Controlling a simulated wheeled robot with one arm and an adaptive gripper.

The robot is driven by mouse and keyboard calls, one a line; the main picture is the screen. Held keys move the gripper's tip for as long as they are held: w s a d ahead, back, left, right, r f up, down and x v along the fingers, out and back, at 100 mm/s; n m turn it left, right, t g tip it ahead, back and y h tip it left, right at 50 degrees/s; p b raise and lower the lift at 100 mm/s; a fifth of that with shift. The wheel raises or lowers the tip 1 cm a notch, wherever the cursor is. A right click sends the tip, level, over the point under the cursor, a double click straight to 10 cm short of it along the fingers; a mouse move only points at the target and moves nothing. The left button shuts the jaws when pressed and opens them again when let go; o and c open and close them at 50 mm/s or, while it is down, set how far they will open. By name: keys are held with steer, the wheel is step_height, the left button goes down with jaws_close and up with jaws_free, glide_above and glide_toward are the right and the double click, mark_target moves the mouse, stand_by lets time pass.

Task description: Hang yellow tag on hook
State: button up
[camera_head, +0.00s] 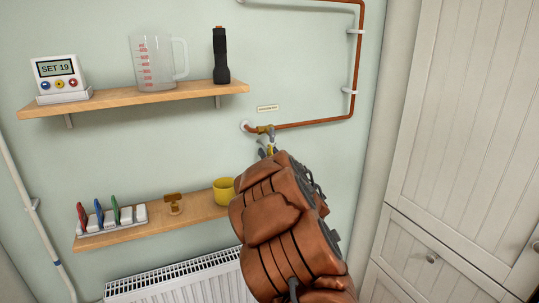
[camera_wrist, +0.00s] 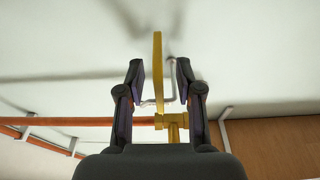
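The strip's lower end meets or overlaps the brass valve (camera_wrist: 172,122) in the picture. In the head view my gripper (camera_head: 267,149) is just below the brass valve (camera_head: 264,130), largely hidden by my arm, with a bit of yellow at its tips.
The copper pipe (camera_head: 315,122) runs right from the valve. The upper shelf (camera_head: 120,98) holds a thermostat (camera_head: 60,76), jug (camera_head: 155,62) and flashlight (camera_head: 220,55). The lower shelf (camera_head: 150,225) holds a rack with red, blue and green tags and a yellow cup (camera_head: 223,191).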

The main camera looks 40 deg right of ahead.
steer(key=v, duration=0.7)
steer(key=shift+s, duration=0.15)
steer(key=shift+a, duration=0.1)
steer(key=s+a+f+g+y, duration=0.1)
steer(key=s+a+f+g, duration=0.3)
steer(key=a, duration=0.4)
steer(key=s+a+f+g+y, duration=0.1)
steer(key=s+a+f+g, duration=0.2)
steer(key=s+a+g, duration=0.4)
steer(key=s+a+f+g+y, duration=0.1)
steer(key=s+a+f+g, duration=0.2)
steer(key=a, duration=0.6)
steer(key=s+a+n+g+y, duration=0.3)
steer(key=s+a+g, duration=0.4)
steer(key=s+a, duration=0.9)
steer(key=s, duration=0.3)
steer(key=shift+n+y, duration=0.3)
steer(key=shift+n, duration=0.1)
